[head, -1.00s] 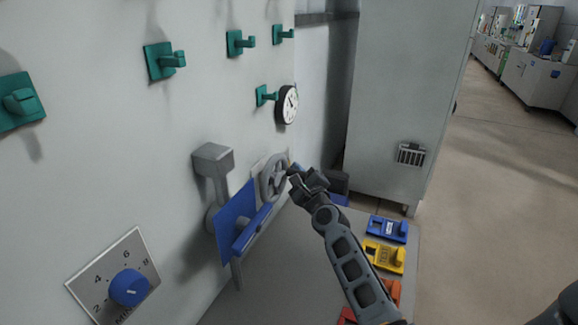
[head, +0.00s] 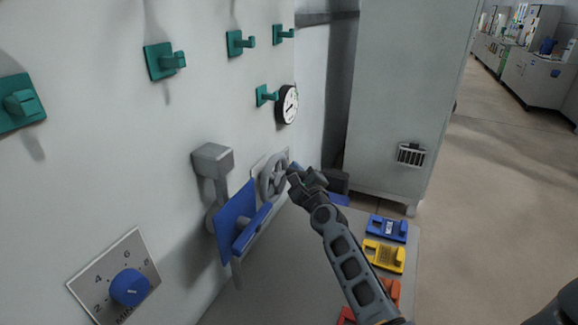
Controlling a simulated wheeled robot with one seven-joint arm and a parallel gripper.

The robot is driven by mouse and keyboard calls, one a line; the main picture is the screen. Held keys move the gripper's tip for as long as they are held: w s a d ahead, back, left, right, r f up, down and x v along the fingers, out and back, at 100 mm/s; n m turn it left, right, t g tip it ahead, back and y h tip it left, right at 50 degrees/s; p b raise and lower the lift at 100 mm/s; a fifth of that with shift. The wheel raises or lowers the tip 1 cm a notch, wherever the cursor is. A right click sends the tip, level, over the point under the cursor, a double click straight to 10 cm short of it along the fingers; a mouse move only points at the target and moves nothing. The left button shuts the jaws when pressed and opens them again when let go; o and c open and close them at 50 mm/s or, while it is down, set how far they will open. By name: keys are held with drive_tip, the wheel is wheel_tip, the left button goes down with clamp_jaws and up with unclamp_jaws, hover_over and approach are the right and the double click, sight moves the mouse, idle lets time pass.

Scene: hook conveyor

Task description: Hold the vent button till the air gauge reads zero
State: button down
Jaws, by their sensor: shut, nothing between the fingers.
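The air gauge (head: 288,104), a round white dial with a black rim, sits on the left wall below the green hooks. Its needle is too small to read surely. My gripper (head: 296,170) is shut and empty, with its tips close to the wall, just right of a grey handwheel (head: 273,178). A small blue part (head: 296,165) shows at the fingertips. It may be the vent button, but the gripper hides most of that spot. I cannot tell whether the tips touch it.
A blue plate lever (head: 237,222) and a grey bracket (head: 212,160) stick out from the wall. A blue timer knob (head: 130,288) is at lower left. Blue (head: 388,228) and yellow (head: 384,255) blocks lie on the grey surface. A grey cabinet (head: 400,90) stands behind.

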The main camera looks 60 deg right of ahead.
idle(0.3)
drive_tip(key=shift+s+b, duration=0.35)
drive_tip(key=shift+s, duration=0.45)
drive_tip(key=shift+s+d+b, duration=0.2)
drive_tip(key=shift+s+b, duration=0.75)
drive_tip(key=shift+s, duration=1.6)
